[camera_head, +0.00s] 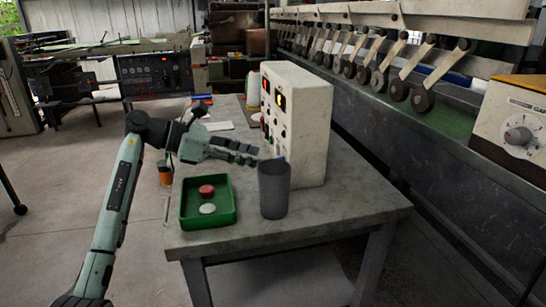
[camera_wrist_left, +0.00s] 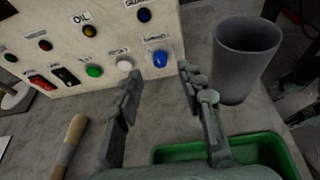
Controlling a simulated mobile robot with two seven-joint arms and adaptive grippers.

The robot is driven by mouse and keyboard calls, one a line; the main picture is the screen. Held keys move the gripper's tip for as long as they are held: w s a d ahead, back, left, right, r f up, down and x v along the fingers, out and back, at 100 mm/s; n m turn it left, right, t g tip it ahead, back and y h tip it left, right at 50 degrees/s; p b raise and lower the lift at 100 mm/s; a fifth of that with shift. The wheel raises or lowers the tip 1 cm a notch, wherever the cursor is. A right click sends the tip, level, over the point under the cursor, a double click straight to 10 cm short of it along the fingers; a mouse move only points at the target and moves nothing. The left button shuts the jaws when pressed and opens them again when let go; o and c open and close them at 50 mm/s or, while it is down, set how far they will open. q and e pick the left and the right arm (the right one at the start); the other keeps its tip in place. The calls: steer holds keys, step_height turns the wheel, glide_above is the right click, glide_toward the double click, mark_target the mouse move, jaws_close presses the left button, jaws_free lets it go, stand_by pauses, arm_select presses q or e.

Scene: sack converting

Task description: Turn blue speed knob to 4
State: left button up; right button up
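A cream control box (camera_head: 302,110) stands on the grey table, its button face turned left. In the left wrist view, a large blue knob (camera_wrist_left: 160,58) sits low on that face, at the right end of the bottom row. Its label and setting are too blurred to read. A smaller blue button (camera_wrist_left: 144,15) is above it. My left gripper (camera_head: 252,155) is by the lower front of the box. In the left wrist view, my left gripper (camera_wrist_left: 162,84) is open and empty, with the blue knob seen beyond and between its fingertips, apparently apart from them. My right gripper is not in view.
A grey cup (camera_head: 274,190) stands close to the box and my gripper. A green tray (camera_head: 208,214) holds a red and a white round piece. A wooden-handled tool (camera_wrist_left: 68,146) lies nearby. A machine with a white dial (camera_head: 518,136) is at the right.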

arm_select(q)
steer(key=x, duration=0.5)
steer(key=shift+p, duration=0.3)
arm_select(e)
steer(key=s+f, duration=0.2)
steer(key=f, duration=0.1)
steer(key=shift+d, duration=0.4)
arm_select(q)
jaws_close()
